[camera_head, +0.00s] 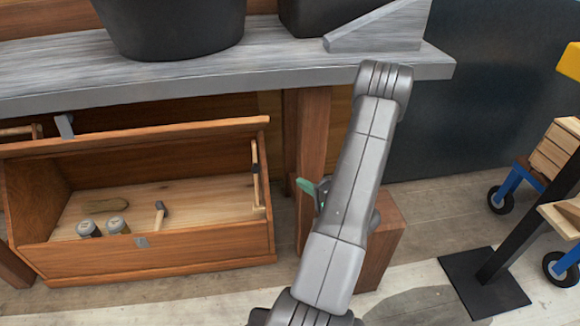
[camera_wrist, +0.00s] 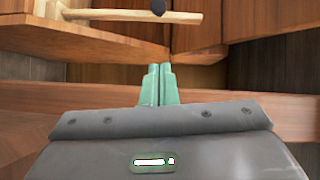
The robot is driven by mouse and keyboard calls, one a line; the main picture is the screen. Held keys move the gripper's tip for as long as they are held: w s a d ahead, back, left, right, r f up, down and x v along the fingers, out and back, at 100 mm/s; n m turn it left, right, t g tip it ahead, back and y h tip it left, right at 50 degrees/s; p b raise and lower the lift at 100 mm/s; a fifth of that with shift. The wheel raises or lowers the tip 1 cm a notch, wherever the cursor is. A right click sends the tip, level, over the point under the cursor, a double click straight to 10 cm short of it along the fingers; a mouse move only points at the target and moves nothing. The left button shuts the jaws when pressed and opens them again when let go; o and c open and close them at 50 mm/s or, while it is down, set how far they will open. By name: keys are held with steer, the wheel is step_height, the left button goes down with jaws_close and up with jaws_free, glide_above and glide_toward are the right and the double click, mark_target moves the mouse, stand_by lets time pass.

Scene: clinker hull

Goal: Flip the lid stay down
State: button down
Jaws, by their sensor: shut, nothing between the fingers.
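A wooden chest (camera_head: 170,250) stands on the floor under the bench, with its lid (camera_head: 140,134) raised. The lid stay (camera_head: 256,175) is a slim pale wooden bar, roughly upright at the chest's right end, below the lid. In the wrist view a pale wooden bar (camera_wrist: 130,15) with a dark round knob crosses the top; it looks like the same stay. My gripper (camera_head: 305,187), with green fingers, is to the right of the chest, apart from the stay. In the wrist view its green fingers (camera_wrist: 159,85) are together and empty, pointing toward the wooden parts.
Two jars (camera_head: 117,224) and a small hammer (camera_head: 160,213) lie inside the chest. The grey bench top (camera_head: 270,62) overhangs it. A bench leg (camera_head: 311,150) and a wooden block (camera_head: 386,245) stand close to my arm. A wheeled cart (camera_head: 552,150) is at right.

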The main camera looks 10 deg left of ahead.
steer(key=shift+a, duration=0.1)
stand_by(0.3)
steer(key=s+a+b+x, duration=0.1)
steer(key=b+x, duration=0.3)
steer(key=x, duration=0.8)
steer(key=shift+s+a+f, duration=0.2)
steer(key=shift+s+a, duration=0.2)
steer(key=shift+a, duration=0.3)
